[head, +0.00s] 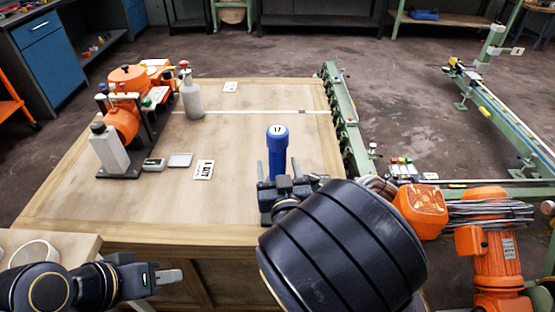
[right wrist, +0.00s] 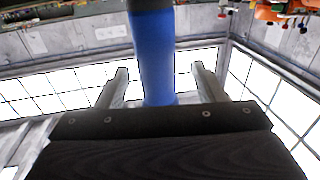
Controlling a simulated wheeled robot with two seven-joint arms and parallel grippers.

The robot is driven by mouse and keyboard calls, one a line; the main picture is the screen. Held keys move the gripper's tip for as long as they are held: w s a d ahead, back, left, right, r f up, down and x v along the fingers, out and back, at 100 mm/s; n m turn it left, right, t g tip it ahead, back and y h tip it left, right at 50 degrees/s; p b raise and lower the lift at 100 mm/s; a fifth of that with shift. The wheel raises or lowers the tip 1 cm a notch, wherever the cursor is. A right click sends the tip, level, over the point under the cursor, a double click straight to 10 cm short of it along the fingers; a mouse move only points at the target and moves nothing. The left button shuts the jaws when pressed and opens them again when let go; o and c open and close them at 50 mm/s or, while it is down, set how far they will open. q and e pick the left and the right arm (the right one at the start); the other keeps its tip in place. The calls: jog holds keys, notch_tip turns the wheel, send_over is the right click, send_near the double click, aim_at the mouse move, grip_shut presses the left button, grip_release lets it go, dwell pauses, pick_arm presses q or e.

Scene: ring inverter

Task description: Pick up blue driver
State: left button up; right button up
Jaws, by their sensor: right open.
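The blue driver (head: 277,141) is upright near the table's front middle, with a round top marked 17. My right gripper (head: 277,167) is open, with one finger on each side of the driver. In the right wrist view the driver (right wrist: 154,52) runs between the two fingers of the gripper (right wrist: 161,74), with a gap on both sides. The driver's lower end is hidden behind the gripper in the head view. My left gripper (head: 170,277) is low at the left, in front of the table and away from the driver; its finger gap is not clear.
The wooden table (head: 120,205) has bare space left of the driver. An orange machine (head: 125,110), a white-grey bottle (head: 192,98), a second bottle (head: 108,148) and a printed card (head: 203,170) are at the left. A green rail (head: 345,120) lines the right edge.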

jog(key=w, duration=0.5)
jog(key=shift+a+f, duration=0.1)
jog(key=shift+a, duration=0.15)
jog(key=c, duration=1.1)
jog(key=shift+c, duration=0.5)
jog(key=shift+r, duration=0.2)
